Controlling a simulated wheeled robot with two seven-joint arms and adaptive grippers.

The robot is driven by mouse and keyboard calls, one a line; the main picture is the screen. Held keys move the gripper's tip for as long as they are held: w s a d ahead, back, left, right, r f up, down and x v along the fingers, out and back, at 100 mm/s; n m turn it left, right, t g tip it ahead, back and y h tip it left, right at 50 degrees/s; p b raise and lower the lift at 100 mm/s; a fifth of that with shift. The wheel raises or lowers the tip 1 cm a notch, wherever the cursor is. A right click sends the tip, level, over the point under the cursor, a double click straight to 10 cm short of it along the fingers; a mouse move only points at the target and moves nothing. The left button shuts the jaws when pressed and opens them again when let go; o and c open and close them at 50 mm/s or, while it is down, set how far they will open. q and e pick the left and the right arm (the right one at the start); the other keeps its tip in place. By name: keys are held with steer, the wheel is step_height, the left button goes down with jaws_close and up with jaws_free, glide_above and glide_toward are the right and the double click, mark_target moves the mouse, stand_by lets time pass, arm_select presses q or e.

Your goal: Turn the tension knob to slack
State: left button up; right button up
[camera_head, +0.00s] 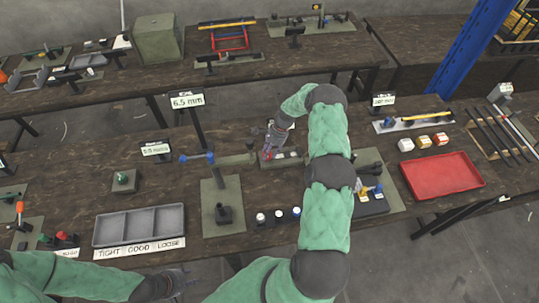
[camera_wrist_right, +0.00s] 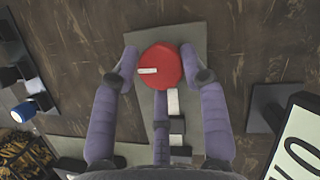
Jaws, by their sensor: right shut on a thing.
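The tension knob (camera_wrist_right: 161,66) is a round red knob with a white pointer mark, which points left in the right wrist view. It sits on a grey-green plate (camera_wrist_right: 190,38). My right gripper (camera_wrist_right: 159,68) has its purple fingers on both sides of the knob, shut on it. In the head view the right gripper (camera_head: 270,150) is at the middle of the bench, and the knob is mostly hidden there. My left gripper (camera_head: 180,281) is low at the left, in front of the bench, away from the knob; its fingers are too unclear to judge.
A sign reading 6.5 mm (camera_head: 187,101) stands behind left of the right gripper. A grey three-part tray (camera_head: 139,244) labelled TIGHT, GOOD, LOOSE lies at the left. A red tray (camera_head: 442,198) lies at the right. Several small capped pots stand in front of my right gripper.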

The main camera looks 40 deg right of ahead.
steer(key=shift+w+r, duration=0.3)
steer(key=shift+w, duration=0.05)
steer(key=o, duration=0.9)
steer(key=shift+o, duration=1)
steer(key=shift+a, duration=0.1)
steer(key=shift+a+f, duration=0.15)
steer(key=shift+s+d, duration=0.15)
steer(key=shift+d, duration=0.05)
steer(key=shift+d+r, duration=0.1)
steer(key=shift+r, duration=0.25)
steer(key=v, duration=1.1)
steer(key=shift+r, duration=0.15)
